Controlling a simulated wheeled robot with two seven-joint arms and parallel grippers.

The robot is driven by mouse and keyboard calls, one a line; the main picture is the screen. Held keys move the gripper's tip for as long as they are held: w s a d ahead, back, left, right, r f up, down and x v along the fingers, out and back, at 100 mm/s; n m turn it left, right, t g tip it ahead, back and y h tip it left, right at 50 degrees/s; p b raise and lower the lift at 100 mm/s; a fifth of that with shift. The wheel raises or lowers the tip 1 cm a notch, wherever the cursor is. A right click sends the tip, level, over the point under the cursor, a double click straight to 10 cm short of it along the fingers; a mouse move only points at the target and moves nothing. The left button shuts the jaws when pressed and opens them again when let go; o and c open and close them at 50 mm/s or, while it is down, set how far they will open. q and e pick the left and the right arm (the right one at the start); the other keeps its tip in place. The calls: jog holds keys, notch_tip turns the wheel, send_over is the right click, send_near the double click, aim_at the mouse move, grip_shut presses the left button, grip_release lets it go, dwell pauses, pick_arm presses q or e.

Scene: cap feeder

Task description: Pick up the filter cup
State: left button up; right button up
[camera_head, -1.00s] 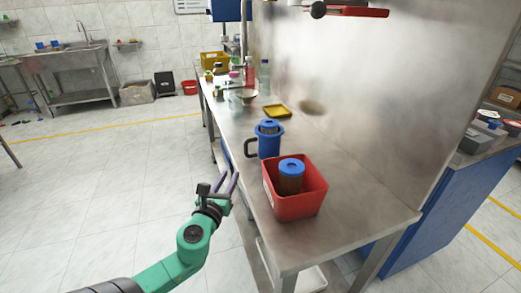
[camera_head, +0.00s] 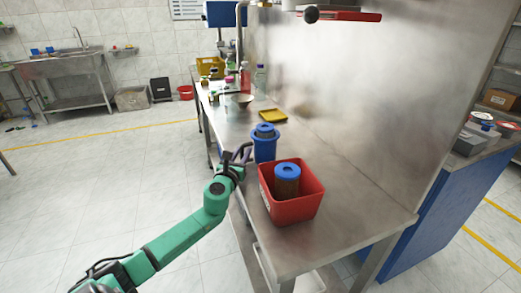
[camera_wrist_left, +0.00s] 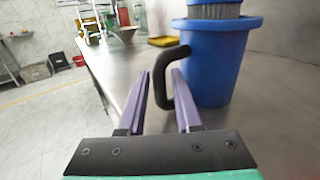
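A blue cup (camera_head: 264,151) with a black handle stands upright on the steel table, and a ribbed grey cylinder with a blue top (camera_head: 264,131) sits in it. In the left wrist view the blue cup (camera_wrist_left: 208,65) fills the upper right, its black handle (camera_wrist_left: 168,48) pointing left. My left gripper (camera_head: 243,152) is at the handle side of the cup. In the left wrist view its purple fingers (camera_wrist_left: 162,78) are apart, with the lower handle showing between them; contact cannot be told. My right gripper is not in view.
A red bin (camera_head: 293,210) holding a brown container with a blue lid (camera_head: 287,181) stands nearer on the table. A yellow tray (camera_head: 274,114), a bowl (camera_head: 241,101) and bottles are farther back. A steel wall (camera_head: 350,110) bounds the table's right side.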

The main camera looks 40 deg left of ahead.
pick_arm(q)
jog(key=shift+s+r, duration=0.1)
grip_shut()
jog(key=shift+r, duration=0.1)
jog(key=shift+r, duration=0.3)
notch_tip(320, 180, up, 10)
jog(key=p, duration=0.5)
jog(key=shift+d+f, duration=0.1)
jog(key=shift+f, duration=0.1)
notch_tip(320, 180, up, 10)
jog(key=p, duration=0.2)
jog(key=shift+f, duration=0.2)
